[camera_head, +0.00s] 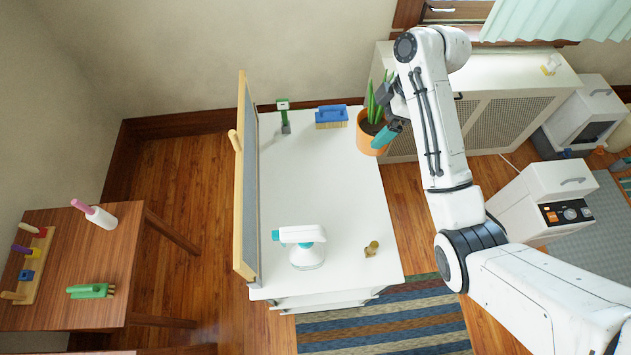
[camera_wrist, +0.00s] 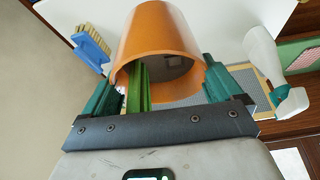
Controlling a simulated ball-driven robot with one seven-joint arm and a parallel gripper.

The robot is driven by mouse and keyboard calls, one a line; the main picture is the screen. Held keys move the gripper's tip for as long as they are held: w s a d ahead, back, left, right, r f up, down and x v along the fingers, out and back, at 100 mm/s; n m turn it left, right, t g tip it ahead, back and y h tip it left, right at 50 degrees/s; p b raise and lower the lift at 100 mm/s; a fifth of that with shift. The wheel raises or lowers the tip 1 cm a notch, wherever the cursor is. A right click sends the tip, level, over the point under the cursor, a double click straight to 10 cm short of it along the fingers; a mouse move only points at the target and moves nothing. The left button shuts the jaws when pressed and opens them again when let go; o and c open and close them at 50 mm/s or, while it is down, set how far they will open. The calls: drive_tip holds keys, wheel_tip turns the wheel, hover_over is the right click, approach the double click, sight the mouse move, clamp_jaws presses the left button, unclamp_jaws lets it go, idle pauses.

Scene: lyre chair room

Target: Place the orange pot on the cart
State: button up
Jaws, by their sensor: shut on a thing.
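The orange pot (camera_head: 367,145) holds a green plant (camera_head: 374,104) and shows at the cart's far right edge in the head view. My gripper (camera_head: 386,130) is at the pot's right side, partly hidden by my arm. In the wrist view the pot (camera_wrist: 158,35) sits between the two teal fingers of my gripper (camera_wrist: 160,85), which is shut on it. The white cart (camera_head: 325,190) stands in the middle. I cannot tell whether the pot touches the cart top.
On the cart are a blue brush (camera_head: 331,116), a green-topped item (camera_head: 284,115), a white spray bottle (camera_head: 304,247) and a small brown figure (camera_head: 371,249). A framed board (camera_head: 247,180) stands along its left edge. The cart's middle is clear. A white cabinet (camera_head: 480,80) stands behind right.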

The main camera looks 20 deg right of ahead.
drive_tip(key=shift+d+r+n, duration=0.3)
drive_tip(key=shift+d, duration=0.1)
drive_tip(key=shift+a+f, duration=0.15)
drive_tip(key=shift+a, duration=0.1)
drive_tip(key=a+f, duration=0.4)
drive_tip(key=a+f+b, duration=0.1)
drive_tip(key=a+f, duration=0.2)
drive_tip(key=a, duration=0.1)
drive_tip(key=a+f+b, duration=0.1)
drive_tip(key=a+f, duration=0.3)
drive_tip(key=a, duration=0.1)
drive_tip(key=shift+a+f, duration=0.1)
drive_tip(key=shift+f, duration=0.2)
drive_tip(key=shift+w+f, duration=0.1)
drive_tip(key=shift+f, duration=0.35)
drive_tip(key=o, duration=1.2)
drive_tip(key=shift+f, duration=0.1)
